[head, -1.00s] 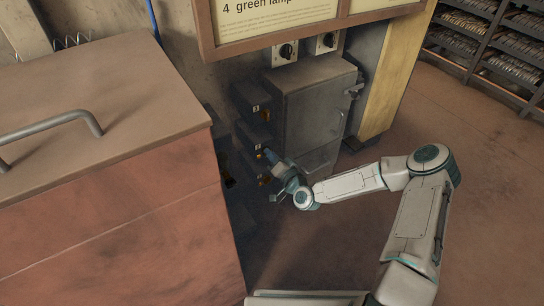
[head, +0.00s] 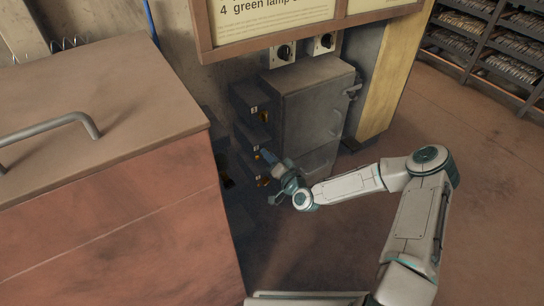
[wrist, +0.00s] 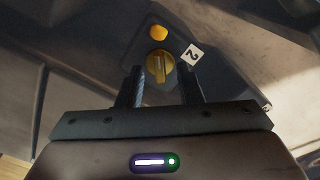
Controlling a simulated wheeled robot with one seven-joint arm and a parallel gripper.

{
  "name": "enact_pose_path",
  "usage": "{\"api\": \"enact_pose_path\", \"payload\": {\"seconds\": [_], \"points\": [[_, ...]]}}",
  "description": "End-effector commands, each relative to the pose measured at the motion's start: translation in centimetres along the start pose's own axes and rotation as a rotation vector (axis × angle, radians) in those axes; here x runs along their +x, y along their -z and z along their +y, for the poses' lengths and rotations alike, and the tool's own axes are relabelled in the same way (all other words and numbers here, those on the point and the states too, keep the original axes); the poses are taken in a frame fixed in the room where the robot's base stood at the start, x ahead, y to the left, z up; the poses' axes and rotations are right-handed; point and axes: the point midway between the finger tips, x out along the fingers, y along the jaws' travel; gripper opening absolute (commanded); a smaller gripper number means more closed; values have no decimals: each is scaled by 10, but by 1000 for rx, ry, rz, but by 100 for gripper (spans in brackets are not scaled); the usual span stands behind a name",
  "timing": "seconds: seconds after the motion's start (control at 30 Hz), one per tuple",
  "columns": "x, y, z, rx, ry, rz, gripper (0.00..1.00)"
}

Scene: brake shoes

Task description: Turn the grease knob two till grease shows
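The yellow knob (wrist: 159,66) beside the label "2" (wrist: 192,54) shows in the wrist view. Its raised grip bar runs roughly up and down in the picture. A round amber-yellow spot (wrist: 158,33) sits just above it; I cannot tell whether it is grease or a fitting. My gripper (wrist: 161,72) is open, with one finger on each side of the knob and gaps visible beside it. In the head view my gripper (head: 266,155) is at the middle of the stacked dark boxes, and hides most of that knob.
A grey cabinet (head: 308,110) stands right of the boxes, with two black rotary switches (head: 284,52) above. Open floor (head: 490,190) lies right, with loaded shelves (head: 500,45) behind.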

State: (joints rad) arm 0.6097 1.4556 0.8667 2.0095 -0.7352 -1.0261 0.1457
Motion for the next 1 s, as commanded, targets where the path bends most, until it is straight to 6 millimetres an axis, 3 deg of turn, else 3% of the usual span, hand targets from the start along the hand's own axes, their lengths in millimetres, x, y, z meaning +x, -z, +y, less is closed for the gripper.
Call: {"api": "enact_pose_path", "payload": {"seconds": [0.17, 0.4, 0.6, 0.8, 1.0], "points": [[-24, 3, -1, 2, -4, 1, 33], [-81, 4, 0, 3, -7, 3, 33], [-118, 4, 1, 1, -7, 5, 33], [-134, 3, 2, 0, -4, 5, 33], [-136, 3, 2, 0, -4, 6, 33]]}}
